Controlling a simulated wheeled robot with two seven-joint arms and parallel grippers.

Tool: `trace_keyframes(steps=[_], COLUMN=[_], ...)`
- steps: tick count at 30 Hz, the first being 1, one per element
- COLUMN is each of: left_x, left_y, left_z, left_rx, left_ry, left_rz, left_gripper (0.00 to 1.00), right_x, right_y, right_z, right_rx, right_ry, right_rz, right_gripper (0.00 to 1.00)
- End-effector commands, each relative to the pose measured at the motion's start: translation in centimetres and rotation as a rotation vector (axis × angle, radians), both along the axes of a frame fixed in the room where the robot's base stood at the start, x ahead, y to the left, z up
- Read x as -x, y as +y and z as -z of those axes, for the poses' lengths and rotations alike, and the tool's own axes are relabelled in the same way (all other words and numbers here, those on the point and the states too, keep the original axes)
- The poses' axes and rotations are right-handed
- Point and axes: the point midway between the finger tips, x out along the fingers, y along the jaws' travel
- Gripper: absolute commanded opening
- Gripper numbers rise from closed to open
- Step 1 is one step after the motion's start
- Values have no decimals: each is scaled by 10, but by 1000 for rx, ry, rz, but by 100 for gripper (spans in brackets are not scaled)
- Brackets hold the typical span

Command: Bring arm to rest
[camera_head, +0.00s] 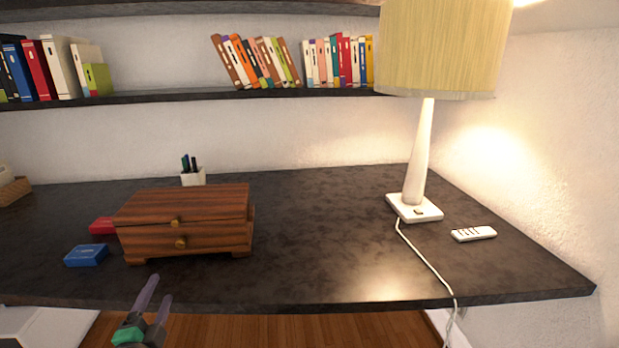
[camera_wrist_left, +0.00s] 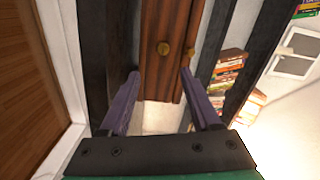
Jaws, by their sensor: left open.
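My left gripper (camera_head: 152,302) is low at the front left in the head view, in front of the dark desk's front edge. Its two purple fingers are apart with nothing between them. It also shows open and empty in the left wrist view (camera_wrist_left: 160,85). The box also shows past the fingertips in the left wrist view (camera_wrist_left: 165,30). The gripper does not touch it. My right gripper is not seen.
A blue box (camera_head: 86,255) and a red box (camera_head: 102,226) lie left of the wooden box. A pen cup (camera_head: 193,177) stands behind it. A lamp (camera_head: 416,160) with a trailing cord and a white remote (camera_head: 473,234) are at right. The desk's middle is clear.

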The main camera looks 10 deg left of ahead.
Motion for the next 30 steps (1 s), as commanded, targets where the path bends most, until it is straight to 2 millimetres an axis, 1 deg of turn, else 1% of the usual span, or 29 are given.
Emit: trace_keyframes(steps=[2, 5, 6, 8, 9, 11, 12, 15, 17, 18, 20, 26, 27, 29, 30], left_x=[2, 11, 17, 27, 34, 47, 57, 81, 97, 108, 125, 117, 117, 118, 120], left_y=[0, -7, -16, -33, -46, -66, -79, -112, -131, -143, -161, -163, -163, -163, -163], left_z=[11, 47, 64, 89, 104, 123, 133, 153, 161, 166, 170, 234, 249, 271, 286], left_rx=[121, 404, 522, 677, 764, 872, 935, 1057, 1111, 1140, 1178, 1169, 1167, 1163, 1160], left_ry=[25, 117, 171, 260, 320, 415, 477, 632, 724, 787, 882, 921, 928, 939, 946], left_rz=[-45, -146, -185, -237, -266, -306, -329, -381, -408, -425, -448, -477, -481, -487, -490], left_gripper=[64, 64, 64, 64, 64, 64, 64, 64, 64, 64, 64, 64, 64, 64, 64], right_x=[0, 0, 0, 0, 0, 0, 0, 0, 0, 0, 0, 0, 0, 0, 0], right_y=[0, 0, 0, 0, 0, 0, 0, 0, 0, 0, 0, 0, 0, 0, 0], right_z=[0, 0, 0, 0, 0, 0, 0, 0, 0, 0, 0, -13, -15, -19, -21], right_rx=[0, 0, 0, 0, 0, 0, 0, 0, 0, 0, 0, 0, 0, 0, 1], right_ry=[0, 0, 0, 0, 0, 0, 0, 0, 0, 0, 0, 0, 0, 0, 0], right_rz=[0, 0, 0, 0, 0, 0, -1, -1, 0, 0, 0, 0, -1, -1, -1], right_gripper=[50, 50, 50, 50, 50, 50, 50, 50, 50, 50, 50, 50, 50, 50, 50])
